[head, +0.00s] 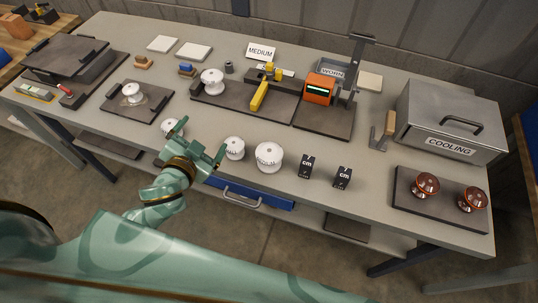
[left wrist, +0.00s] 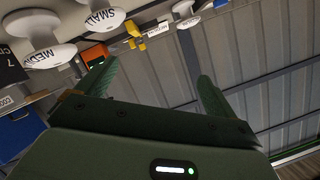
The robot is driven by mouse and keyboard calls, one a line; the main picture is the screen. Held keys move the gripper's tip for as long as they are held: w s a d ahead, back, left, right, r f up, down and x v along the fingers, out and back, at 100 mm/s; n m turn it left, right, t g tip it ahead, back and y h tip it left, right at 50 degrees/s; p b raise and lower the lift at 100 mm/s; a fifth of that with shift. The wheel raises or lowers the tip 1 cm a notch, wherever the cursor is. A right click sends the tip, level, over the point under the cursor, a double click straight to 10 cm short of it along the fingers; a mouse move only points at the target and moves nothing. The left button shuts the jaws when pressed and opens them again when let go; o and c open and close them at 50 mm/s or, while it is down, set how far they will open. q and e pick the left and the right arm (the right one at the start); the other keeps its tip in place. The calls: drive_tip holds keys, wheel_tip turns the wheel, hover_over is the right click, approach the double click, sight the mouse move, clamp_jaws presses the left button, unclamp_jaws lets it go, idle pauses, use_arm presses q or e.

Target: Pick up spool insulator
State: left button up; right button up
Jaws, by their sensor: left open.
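White spool insulators stand along the front of the bench: one (head: 172,127) beside my left gripper, one (head: 234,148) to its right, and a larger one (head: 269,156) farther right. My left gripper (head: 201,146) is open and empty at the front edge, between the first two. In the left wrist view its fingers (left wrist: 157,85) point toward the back wall with nothing between them. That view also shows a spool marked SMALL (left wrist: 98,17) and one marked MEDIUM (left wrist: 42,50), both outside the fingers. My right gripper is out of view.
Two black blocks (head: 306,165) stand right of the front spools. A white spool (head: 131,93) sits on a dark plate; another (head: 212,80) is on a yellow-handled fixture (head: 262,95).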

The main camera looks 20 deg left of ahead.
use_arm(q)
wheel_tip(320, 180, up, 3)
drive_tip(key=w+d+m+t+h, duration=0.1)
drive_tip(key=w+d+t+h, duration=0.1)
drive_tip(key=h, duration=0.1)
drive_tip(key=m+g+h, duration=0.5)
drive_tip(key=g+h, duration=0.4)
drive_tip(key=h, duration=0.1)
approach(274, 153)
drive_tip(key=w+d+f+b, duration=0.1)
drive_tip(key=w+d+f, duration=0.2)
drive_tip(key=shift+w, duration=0.1)
drive_tip(key=shift+w+d+f+b, duration=0.25)
drive_tip(key=shift+d+b, duration=0.1)
drive_tip(key=shift+d, duration=0.1)
drive_tip(key=b+x, duration=0.1)
drive_tip(key=x, duration=0.1)
drive_tip(key=b+x, duration=0.1)
drive_tip(key=x, duration=0.2)
drive_tip(key=shift+a+f, duration=0.15)
drive_tip(key=shift+f, duration=0.1)
drive_tip(key=shift+r, duration=0.1)
